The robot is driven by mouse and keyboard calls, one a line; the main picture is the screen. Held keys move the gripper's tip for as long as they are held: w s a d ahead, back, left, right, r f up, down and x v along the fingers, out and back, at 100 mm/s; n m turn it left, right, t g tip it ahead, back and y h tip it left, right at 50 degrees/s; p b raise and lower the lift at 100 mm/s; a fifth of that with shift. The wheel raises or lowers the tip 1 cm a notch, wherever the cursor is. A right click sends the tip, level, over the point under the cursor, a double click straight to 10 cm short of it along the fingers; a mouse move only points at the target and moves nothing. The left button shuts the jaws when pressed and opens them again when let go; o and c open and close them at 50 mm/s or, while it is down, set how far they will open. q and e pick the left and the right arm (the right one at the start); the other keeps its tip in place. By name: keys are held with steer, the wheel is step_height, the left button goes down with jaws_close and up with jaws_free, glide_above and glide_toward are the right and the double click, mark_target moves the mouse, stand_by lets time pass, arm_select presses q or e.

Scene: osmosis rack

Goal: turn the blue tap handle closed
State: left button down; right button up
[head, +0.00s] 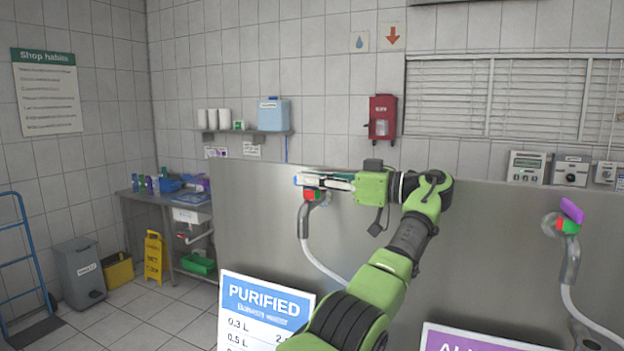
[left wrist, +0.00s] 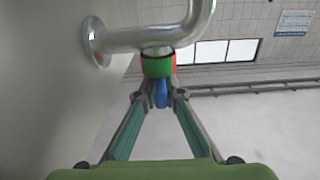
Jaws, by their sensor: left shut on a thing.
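The blue tap handle (left wrist: 160,97) sits between the fingertips of my left gripper in the left wrist view. In the head view only a small blue edge of it (head: 296,180) shows past the fingers. My left gripper (head: 312,181) is shut on the handle, reaching in from the right along the steel panel. The tap's red and green collar (left wrist: 157,66) is just beyond the fingertips, below a bent metal pipe (left wrist: 150,38). The collar also shows in the head view (head: 311,195). My right gripper is not in view.
A steel panel (head: 250,220) stands behind the tap. A second tap with a purple handle (head: 572,210) is at the right. A PURIFIED sign (head: 262,305) and a purple sign (head: 465,338) stand low in front. A red box (head: 382,117) hangs on the wall.

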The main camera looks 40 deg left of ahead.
arm_select(q)
steer(key=c, duration=2.1)
jaws_free()
steer(key=shift+s, duration=0.1)
steer(key=shift+c, duration=0.2)
steer(key=shift+d, duration=0.1)
steer(key=v, duration=0.7)
steer(key=shift+d, duration=0.15)
